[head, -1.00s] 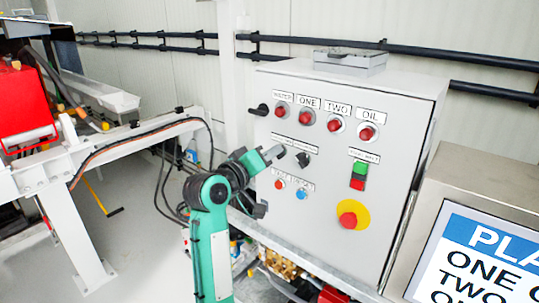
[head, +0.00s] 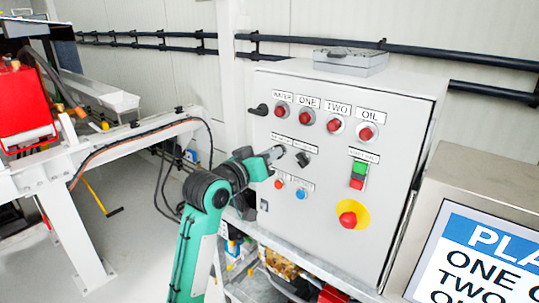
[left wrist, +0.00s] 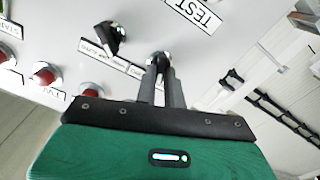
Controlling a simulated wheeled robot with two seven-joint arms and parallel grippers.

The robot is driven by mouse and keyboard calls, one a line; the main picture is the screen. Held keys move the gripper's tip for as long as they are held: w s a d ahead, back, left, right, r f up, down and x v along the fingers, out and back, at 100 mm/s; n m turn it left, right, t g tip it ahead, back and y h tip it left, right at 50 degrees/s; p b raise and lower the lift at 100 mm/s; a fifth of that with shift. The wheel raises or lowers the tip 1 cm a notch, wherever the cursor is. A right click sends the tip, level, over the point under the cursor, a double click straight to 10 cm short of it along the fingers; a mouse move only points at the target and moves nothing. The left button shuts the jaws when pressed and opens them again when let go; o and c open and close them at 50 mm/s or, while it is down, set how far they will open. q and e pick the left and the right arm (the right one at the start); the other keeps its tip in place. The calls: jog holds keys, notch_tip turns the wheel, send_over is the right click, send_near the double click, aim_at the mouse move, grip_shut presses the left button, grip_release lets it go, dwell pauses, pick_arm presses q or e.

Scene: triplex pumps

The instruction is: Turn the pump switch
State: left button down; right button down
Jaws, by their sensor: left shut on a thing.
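The grey control box (head: 330,235) stands in the middle of the head view with its front panel towards me. My left gripper (head: 279,152) reaches the panel from the left, at the left position of the middle switch row. In the left wrist view its two dark fingers (left wrist: 161,70) are closed around a small knob with a shiny collar, the left pump switch (left wrist: 160,57), mostly hidden by the fingers. The other black switch (head: 303,159) sits free to the right; it also shows in the left wrist view (left wrist: 112,38). My right gripper is not in view.
Red lamps (head: 334,125) line the panel's top. A green and red button pair (head: 357,175) and a red emergency stop on yellow (head: 350,214) lie to the right. A blue button (head: 301,194) is below. A sign box (head: 480,250) stands at the right.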

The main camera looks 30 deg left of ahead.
pick_arm(q)
jog(key=shift+m, duration=2)
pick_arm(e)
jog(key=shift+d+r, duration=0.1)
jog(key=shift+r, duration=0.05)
pick_arm(q)
jog(key=shift+d, duration=0.1)
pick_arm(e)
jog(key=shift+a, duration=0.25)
pick_arm(q)
jog(key=c, duration=1.5)
grip_release()
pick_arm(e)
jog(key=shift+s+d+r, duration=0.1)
